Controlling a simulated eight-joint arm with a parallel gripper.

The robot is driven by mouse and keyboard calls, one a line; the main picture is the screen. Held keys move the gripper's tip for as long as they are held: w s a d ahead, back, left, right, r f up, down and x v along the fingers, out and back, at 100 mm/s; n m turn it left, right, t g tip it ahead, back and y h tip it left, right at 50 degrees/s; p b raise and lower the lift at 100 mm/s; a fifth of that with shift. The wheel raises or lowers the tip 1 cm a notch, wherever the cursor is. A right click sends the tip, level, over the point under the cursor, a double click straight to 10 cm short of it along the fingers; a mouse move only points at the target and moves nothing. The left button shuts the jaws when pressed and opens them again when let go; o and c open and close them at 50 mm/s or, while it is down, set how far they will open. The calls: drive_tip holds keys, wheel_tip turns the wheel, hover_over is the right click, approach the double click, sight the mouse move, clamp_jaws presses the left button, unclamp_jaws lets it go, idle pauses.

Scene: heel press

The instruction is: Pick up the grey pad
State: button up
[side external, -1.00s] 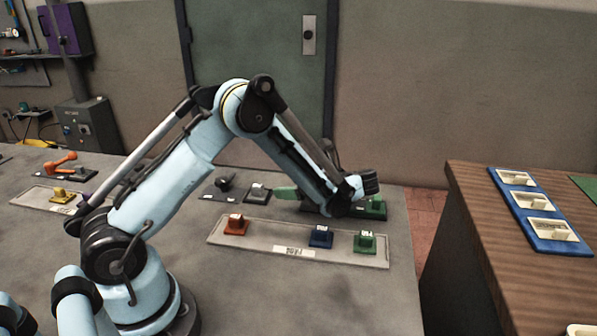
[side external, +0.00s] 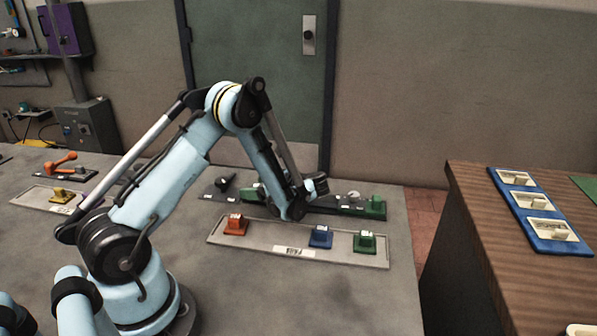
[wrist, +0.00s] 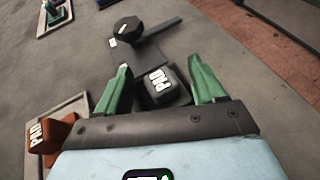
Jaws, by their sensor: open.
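The grey pad (wrist: 166,88) is a dark grey block with a white label. In the wrist view it lies between the two green fingers of my gripper (wrist: 161,72), partly hidden by the gripper's body. My gripper is open, with a finger on each side of the pad and a visible gap, mainly on the right. I cannot tell how far above the pad the fingers are.
A dark round knob (wrist: 127,29) on a dark plate stands just beyond the pad. A pale tray (side external: 270,249) in front holds orange (side external: 235,226), blue (side external: 320,237) and green (side external: 364,243) blocks. A green block (side external: 376,208) stands at the right end of the fixture.

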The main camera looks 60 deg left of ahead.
drive_tip(key=shift+a+f, duration=0.1)
drive_tip(key=shift+a, duration=0.05)
drive_tip(key=c, duration=1.1)
